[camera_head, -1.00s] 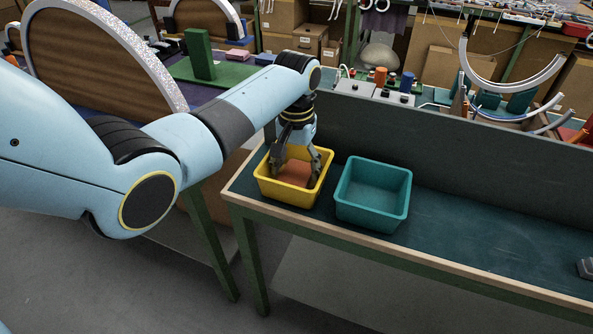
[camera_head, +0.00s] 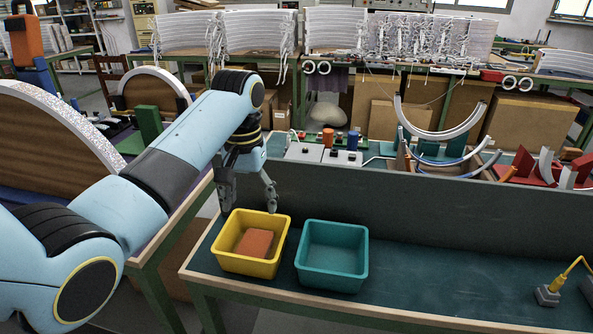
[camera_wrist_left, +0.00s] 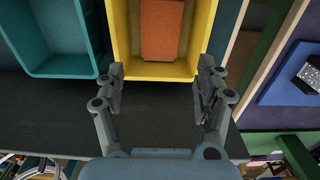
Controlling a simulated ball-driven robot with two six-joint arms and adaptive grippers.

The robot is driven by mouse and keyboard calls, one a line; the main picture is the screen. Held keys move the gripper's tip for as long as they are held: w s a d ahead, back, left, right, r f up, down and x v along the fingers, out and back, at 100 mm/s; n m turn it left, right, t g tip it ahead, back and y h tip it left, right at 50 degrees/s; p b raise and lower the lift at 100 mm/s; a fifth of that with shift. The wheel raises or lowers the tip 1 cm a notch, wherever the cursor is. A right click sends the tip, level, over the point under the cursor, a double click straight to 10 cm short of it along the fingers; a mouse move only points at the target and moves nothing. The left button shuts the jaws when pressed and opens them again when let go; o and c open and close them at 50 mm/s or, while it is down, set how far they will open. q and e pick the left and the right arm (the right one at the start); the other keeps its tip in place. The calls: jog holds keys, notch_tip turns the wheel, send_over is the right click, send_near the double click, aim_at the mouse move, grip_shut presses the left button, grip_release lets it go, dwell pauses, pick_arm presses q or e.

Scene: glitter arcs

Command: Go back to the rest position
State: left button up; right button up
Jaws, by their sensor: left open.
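My left gripper (camera_head: 248,200) is open and empty, raised just above the back rim of a yellow bin (camera_head: 233,262). The yellow bin holds an orange-brown block (camera_head: 257,243), lying flat on its floor. In the left wrist view, the open fingers of my left gripper (camera_wrist_left: 163,85) frame the near edge of the yellow bin (camera_wrist_left: 205,28), with the block (camera_wrist_left: 161,30) lying inside. My right gripper does not show.
An empty teal bin (camera_head: 333,284) stands right of the yellow bin on the green-topped bench (camera_head: 430,285). A grey upright panel (camera_head: 420,213) runs along the bench's back. A grey device with a yellow cable (camera_head: 547,295) lies at the right. Mid-bench is clear.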

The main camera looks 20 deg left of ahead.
pick_arm(q)
jog(key=shift+m+t, duration=0.3)
jog(key=s+f, duration=0.1)
jog(key=s, duration=0.2)
jog(key=s+f, duration=0.1)
jog(key=shift+s+d+f, duration=0.3)
jog(key=shift+f, duration=0.05)
jog(key=s+d+r+m+t, duration=0.2)
jog(key=s, duration=0.9)
jog(key=s+d+r+m+t, duration=0.1)
jog(key=s+r, duration=0.2)
jog(key=s, duration=0.9)
notch_tip(320, 180, down, 32)
jog(key=s+a+g+y+b, duration=0.1)
jog(key=a+b, duration=0.2)
jog(key=b, duration=0.2)
jog(key=s+f+g+b, duration=0.1)
jog(key=s+f+b, duration=0.3)
jog(key=s+f, duration=1.4)
notch_tip(320, 180, down, 3)
jog(key=shift+s+a+r+n+g+b, duration=0.1)
jog(key=shift+s+a+n+g+b, duration=0.2)
jog(key=shift+s+b, duration=0.1)
